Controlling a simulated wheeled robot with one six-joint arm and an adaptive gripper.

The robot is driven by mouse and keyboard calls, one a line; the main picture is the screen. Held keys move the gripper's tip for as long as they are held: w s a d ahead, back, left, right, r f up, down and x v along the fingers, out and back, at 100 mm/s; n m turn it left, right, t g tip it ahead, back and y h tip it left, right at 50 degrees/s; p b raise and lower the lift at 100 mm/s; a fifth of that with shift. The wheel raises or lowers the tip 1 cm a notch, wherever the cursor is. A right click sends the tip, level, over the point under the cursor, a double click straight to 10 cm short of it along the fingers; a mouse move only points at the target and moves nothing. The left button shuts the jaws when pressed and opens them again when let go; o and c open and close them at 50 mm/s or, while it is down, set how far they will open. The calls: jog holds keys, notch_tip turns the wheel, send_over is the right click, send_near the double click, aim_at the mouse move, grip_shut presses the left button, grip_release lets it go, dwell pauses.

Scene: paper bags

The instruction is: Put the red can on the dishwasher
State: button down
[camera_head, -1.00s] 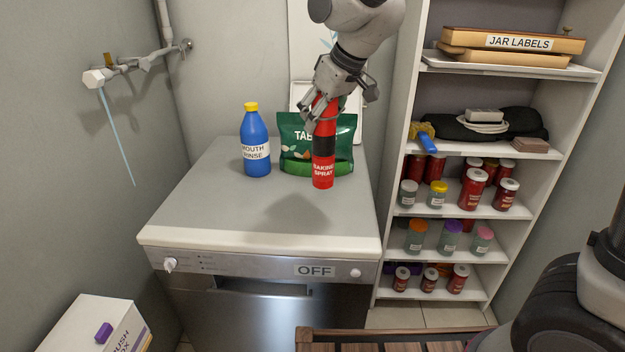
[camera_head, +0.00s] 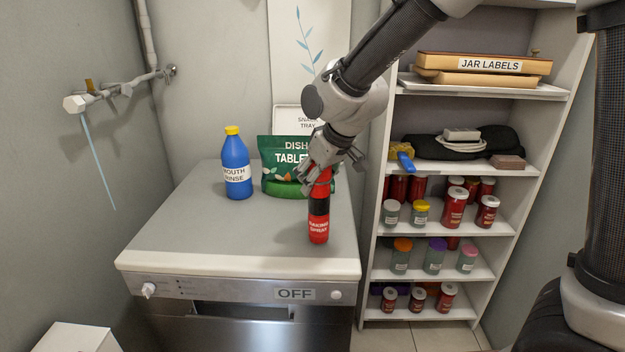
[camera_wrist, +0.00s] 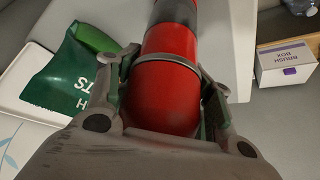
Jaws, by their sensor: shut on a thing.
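The red can (camera_head: 318,227), labelled "BAKING SPRAY" with a black band, is upright at the right part of the dishwasher top. My gripper (camera_head: 318,178) is shut on its upper end from above. In the wrist view the fingers close around the can's red body (camera_wrist: 165,88). The can's base looks at or just above the surface; I cannot tell whether it touches. The dishwasher (camera_head: 225,263) has a pale grey top and a steel front with an "OFF" label.
A blue mouth rinse bottle (camera_head: 236,165) and a green dish tablets bag (camera_head: 285,165) stand at the back of the top. The front and left of the top are clear. A shelf (camera_head: 440,165) with jars stands right. A brush box (camera_wrist: 287,65) shows in the wrist view.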

jog(key=shift+f, duration=0.35)
jog(key=shift+c, duration=2.2)
grip_release()
jog(key=v, duration=1.2)
jog(key=s+d+r+m+h, duration=0.1)
jog(key=s+d+m, duration=0.1)
jog(key=d, duration=0.6)
jog(key=s+d+r+m+h, duration=0.1)
jog(key=s+d, duration=0.1)
jog(key=d, duration=0.6)
jog(key=s+d+f+m+h, duration=0.2)
jog(key=s+d+m, duration=0.3)
jog(key=s+d, duration=1)
jog(key=shift+s+d+f+m, duration=0.15)
jog(key=shift+s+d+m, duration=0.15)
jog(key=shift+d, duration=0.2)
